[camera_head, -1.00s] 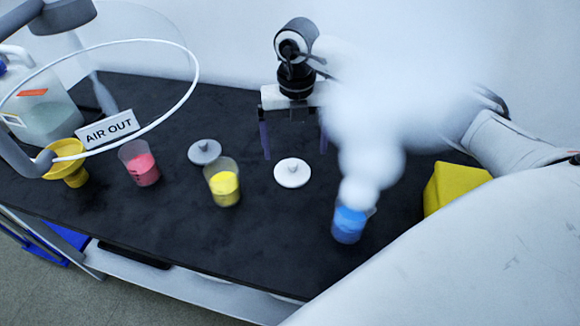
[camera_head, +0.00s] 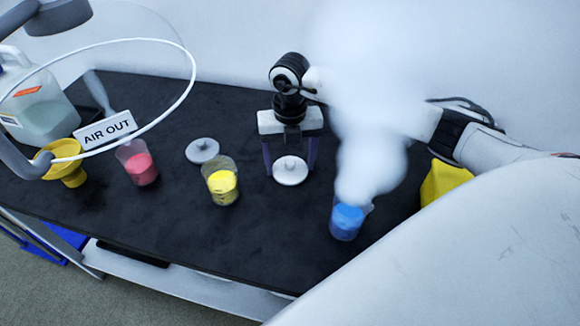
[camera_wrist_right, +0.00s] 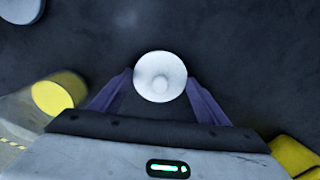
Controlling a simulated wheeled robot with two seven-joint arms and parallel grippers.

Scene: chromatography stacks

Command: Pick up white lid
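My left gripper is not in view.
A beaker of yellow (camera_head: 222,181), a grey lid (camera_head: 202,150) and a beaker of pink (camera_head: 138,163) stand to the left. A blue beaker (camera_head: 347,219) giving off thick white vapour is at right, partly veiling my right arm. A yellow box (camera_head: 444,183) is farther right.

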